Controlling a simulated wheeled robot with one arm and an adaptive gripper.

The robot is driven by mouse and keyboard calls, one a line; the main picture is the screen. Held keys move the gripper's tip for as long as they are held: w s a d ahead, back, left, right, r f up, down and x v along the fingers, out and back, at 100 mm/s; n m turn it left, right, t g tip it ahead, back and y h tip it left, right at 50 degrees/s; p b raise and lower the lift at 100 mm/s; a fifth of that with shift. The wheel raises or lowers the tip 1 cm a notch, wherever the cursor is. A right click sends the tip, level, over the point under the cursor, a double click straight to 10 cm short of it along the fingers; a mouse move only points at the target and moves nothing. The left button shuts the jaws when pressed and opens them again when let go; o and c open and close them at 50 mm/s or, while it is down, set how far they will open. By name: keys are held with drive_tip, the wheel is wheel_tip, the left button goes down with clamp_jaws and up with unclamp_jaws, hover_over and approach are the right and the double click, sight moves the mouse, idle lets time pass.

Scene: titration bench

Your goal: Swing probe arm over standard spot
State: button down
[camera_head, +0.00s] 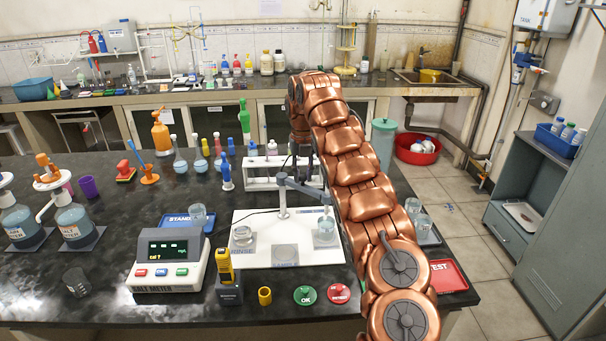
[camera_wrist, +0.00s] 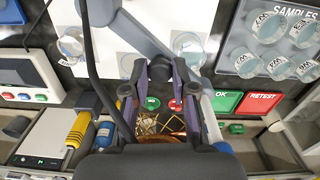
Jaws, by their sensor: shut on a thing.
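The probe arm is a grey swing arm on a post (camera_head: 283,200) on the white board (camera_head: 250,220). It reaches to the right in the head view. The spots are a clear beaker by a RINSE label (camera_head: 242,236) on the left, a bare grey pad (camera_head: 285,254) in the middle and a beaker with pale liquid (camera_head: 325,231) on the right. The other spot labels are too small to read.
A salt meter (camera_head: 170,258) stands at the left, with a yellow handheld device (camera_head: 225,268) beside it. OK (camera_head: 305,295) and RETEST (camera_head: 339,293) buttons lie in front. A white tube rack (camera_head: 262,170) stands behind. Sample cups (camera_wrist: 270,25) fill the tray at right.

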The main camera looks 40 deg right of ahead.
drive_tip(key=shift+w+r, duration=0.1)
drive_tip(key=shift+r, duration=0.05)
drive_tip(key=c, duration=0.9)
unclamp_jaws()
drive_tip(key=shift+c, duration=0.2)
